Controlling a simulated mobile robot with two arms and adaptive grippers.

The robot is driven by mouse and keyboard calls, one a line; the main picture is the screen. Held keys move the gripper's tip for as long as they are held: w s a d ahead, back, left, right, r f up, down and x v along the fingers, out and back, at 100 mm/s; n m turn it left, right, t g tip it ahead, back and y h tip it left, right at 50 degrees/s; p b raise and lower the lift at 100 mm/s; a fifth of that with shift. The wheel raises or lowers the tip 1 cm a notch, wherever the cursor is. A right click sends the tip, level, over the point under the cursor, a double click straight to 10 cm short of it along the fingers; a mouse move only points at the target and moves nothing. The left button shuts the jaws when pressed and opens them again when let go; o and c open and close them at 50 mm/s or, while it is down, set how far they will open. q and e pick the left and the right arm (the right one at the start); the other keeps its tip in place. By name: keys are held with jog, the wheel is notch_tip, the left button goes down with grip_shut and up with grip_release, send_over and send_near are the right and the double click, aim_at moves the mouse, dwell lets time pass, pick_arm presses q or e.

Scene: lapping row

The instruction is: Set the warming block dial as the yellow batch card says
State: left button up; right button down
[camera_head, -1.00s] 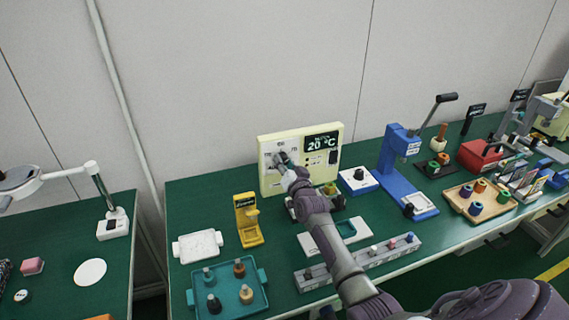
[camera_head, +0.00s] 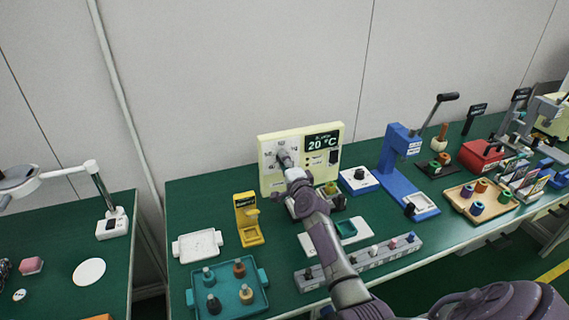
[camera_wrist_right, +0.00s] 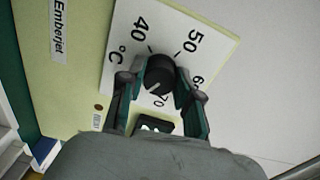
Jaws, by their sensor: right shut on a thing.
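The warming block (camera_head: 266,182) is a cream upright panel at the back of the green bench, with a display reading 20 °C. Its dial (camera_wrist_right: 159,76) is a black knob on a white scale marked 40, 50, 60 and 70. The knob's white mark points to the lower left in the right wrist view. My right gripper (camera_head: 285,158) is shut on the dial, one finger on each side of it; it also shows in the right wrist view (camera_wrist_right: 157,84). My left gripper is out of view.
A yellow stand (camera_head: 246,222) and a white tray (camera_head: 198,246) stand left of the block. A teal tray (camera_head: 232,302) with several pegs lies in front. A grey rack (camera_head: 366,258) and a blue press (camera_head: 396,170) are to the right.

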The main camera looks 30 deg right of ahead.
jog(key=shift+a+f+m, duration=0.1)
jog(key=shift+f+m, duration=0.05)
jog(key=shift+m, duration=1.45)
jog(key=c, duration=0.8)
grip_release()
jog(key=v, duration=1.2)
